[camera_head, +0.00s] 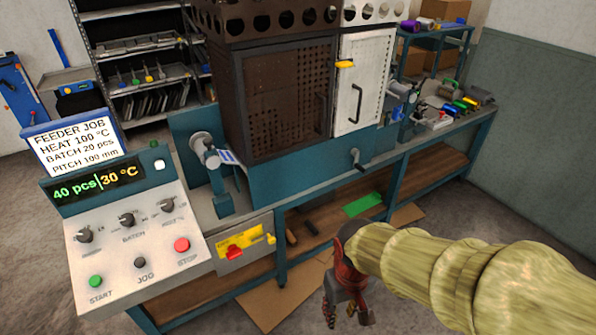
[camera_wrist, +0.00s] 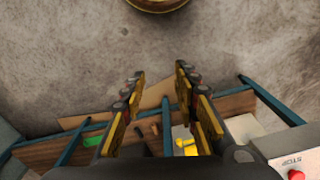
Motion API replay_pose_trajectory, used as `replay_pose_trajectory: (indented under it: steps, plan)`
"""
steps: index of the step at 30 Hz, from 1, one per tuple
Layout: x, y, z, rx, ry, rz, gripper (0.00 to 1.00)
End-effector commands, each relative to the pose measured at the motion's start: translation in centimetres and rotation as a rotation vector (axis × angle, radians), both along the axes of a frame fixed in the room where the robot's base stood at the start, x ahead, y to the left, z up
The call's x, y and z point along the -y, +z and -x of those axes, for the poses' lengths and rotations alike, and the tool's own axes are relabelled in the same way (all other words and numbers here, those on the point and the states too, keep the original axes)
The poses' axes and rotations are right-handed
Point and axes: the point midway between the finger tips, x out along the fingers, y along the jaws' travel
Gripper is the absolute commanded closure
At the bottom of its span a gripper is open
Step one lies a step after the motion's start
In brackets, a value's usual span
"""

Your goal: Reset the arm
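My arm reaches in from the right in the head view, in a pale yellow sleeve. My gripper (camera_head: 347,312) is dark red and hangs in front of the workbench, over the floor. In the wrist view my gripper (camera_wrist: 160,84) has its two fingers spread apart, with nothing between them but a view of the floor. It touches nothing that I can see.
The control panel (camera_head: 135,240) with knobs and buttons stands at the left. The teal bench (camera_head: 290,205) carries a brown perforated cabinet (camera_head: 285,95) with a white door (camera_head: 362,85). Cardboard (camera_head: 262,300) lies on the floor. The floor (camera_head: 440,205) at right is bare.

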Motion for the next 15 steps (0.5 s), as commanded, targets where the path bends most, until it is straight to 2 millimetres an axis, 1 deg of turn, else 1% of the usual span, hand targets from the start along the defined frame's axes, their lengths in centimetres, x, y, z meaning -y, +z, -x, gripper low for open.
replay_pose_trajectory:
  steps: [1,3,5,6,12,15]
  plan:
    - [1.1,2.4,0.9,0.026,-0.032,-0.006,0.70]
    - [2.5,4.8,2.2,0.059,-0.067,-0.012,0.70]
    - [3.5,6.8,3.0,0.098,-0.092,-0.019,0.70]
    - [4.2,8.1,3.4,0.133,-0.109,-0.025,0.70]
    - [6.8,14.5,4.5,0.332,-0.196,-0.056,0.70]
    - [7.8,17.3,4.6,0.414,-0.231,-0.063,0.70]
